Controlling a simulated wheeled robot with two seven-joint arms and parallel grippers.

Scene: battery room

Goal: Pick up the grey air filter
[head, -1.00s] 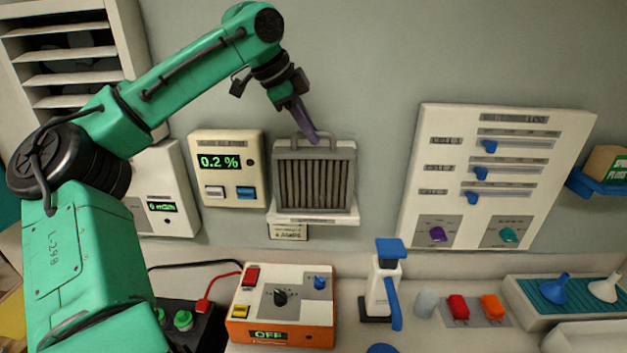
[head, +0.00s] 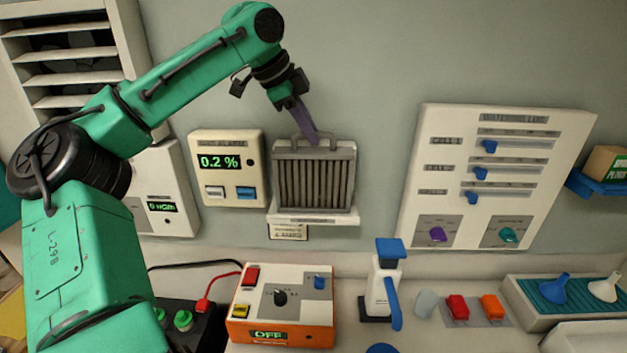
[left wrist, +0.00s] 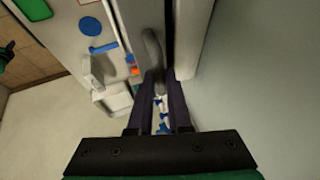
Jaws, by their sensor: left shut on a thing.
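The grey air filter (head: 313,178) is a ribbed, framed block with a loop handle on top. It sits upright on a small white wall shelf (head: 313,218). My left gripper (head: 313,138) reaches down from above, its purple fingers shut on the filter's handle. In the left wrist view, the grey handle (left wrist: 152,48) lies between the fingertips of my left gripper (left wrist: 160,78). The filter body is mostly hidden in that view. My right gripper is not in view.
A meter reading 0.2 % (head: 228,168) hangs close left of the filter. A slider panel (head: 460,205) is on the wall to the right, with bare wall between. Below stand an orange-sided box reading OFF (head: 283,308) and a white-and-blue device (head: 383,285).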

